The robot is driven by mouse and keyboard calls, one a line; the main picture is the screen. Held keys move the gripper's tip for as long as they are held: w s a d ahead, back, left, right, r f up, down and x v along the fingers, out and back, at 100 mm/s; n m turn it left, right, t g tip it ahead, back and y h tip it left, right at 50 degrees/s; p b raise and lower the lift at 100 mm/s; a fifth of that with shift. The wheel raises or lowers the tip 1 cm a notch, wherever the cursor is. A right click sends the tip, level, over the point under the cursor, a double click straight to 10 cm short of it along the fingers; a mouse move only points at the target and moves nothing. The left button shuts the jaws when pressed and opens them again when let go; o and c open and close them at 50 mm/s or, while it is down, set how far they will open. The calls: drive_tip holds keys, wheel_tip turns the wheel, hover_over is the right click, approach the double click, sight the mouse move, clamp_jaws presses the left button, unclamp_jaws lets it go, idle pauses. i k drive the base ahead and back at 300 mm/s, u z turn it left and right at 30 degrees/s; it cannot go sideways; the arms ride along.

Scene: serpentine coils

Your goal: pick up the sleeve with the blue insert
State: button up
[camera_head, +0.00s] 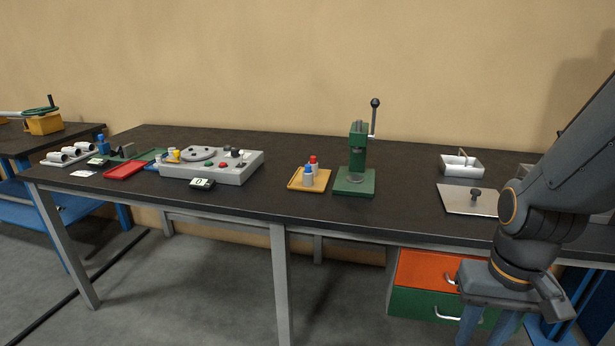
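The sleeve with the blue insert (308,179) stands upright on a small yellow tray (294,183) near the middle of the bench. Its body is grey, with blue showing at the top. A similar sleeve with a red insert (314,164) stands close behind it, partly hidden. My gripper (486,332) is at the lower right, in front of the bench and far from the tray. Its fingers point down and are apart, with a gap between them; their tips are cut off by the bottom edge.
A green hand press (356,180) stands just right of the tray. A grey fixture box (232,173) with knobs is to its left. The dark bench top (407,205) is clear between press and plate.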

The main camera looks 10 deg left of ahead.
sight(308, 178)
drive_tip(key=u, duration=1.4)
drive_tip(key=i, duration=1.3)
drive_tip(key=z, duration=0.6)
drive_tip(key=i, duration=0.5)
drive_tip(key=z, duration=0.05)
